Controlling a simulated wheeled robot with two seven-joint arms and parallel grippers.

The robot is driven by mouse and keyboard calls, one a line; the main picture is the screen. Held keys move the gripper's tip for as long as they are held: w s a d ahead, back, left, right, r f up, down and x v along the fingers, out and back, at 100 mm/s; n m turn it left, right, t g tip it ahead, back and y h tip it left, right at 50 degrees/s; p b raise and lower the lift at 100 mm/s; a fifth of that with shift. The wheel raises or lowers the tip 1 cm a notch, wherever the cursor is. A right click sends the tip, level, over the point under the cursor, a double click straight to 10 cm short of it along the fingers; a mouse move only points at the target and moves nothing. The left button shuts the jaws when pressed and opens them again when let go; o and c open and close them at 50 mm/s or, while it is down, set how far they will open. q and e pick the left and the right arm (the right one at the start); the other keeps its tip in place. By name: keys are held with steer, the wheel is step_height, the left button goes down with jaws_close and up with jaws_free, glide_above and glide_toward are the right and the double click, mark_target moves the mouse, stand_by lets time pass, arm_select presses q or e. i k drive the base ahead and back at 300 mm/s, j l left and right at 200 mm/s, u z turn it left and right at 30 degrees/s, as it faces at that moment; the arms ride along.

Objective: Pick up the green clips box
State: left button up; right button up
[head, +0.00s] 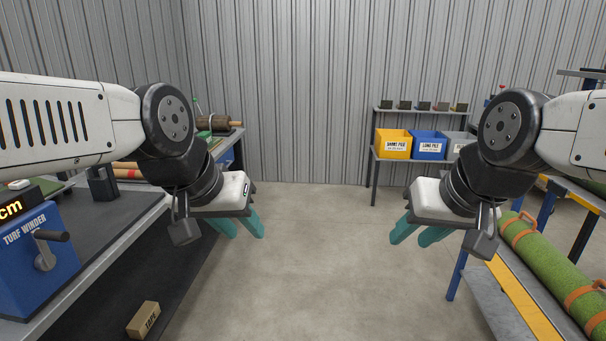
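No box that I can read as the green clips box is clear in the head view. Several small dark boxes (423,105) stand in a row on the top of the back shelf, too small to tell their labels or exact colours. My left gripper (240,228) hangs at centre left, its teal fingers apart and empty, over the floor beside the left bench. My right gripper (417,236) hangs at centre right, fingers also apart and empty, left of the right rack. Both are far in front of the back shelf.
The back shelf (376,184) holds yellow (393,145), blue (428,146) and grey bins. The left bench carries a blue turf winder (38,262); a tape box (144,319) lies below. A green turf roll (545,258) lies on the right rack. The middle floor is clear.

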mark_target(207, 135)
steer(key=i+u, duration=0.2)
steer(key=i, duration=0.5)
steer(key=i+u, duration=0.15)
steer(key=i, duration=0.6)
steer(key=i+l+u, duration=0.2)
steer(key=i, duration=0.5)
steer(key=i+u, duration=0.1)
steer(key=i, duration=0.5)
steer(key=i+u, duration=0.15)
steer(key=i, duration=0.45)
steer(key=i+l+u, duration=0.1)
steer(key=i, duration=0.55)
steer(key=i+l+u, duration=0.1)
steer(key=i+u, duration=0.25)
steer(key=i, duration=0.35)
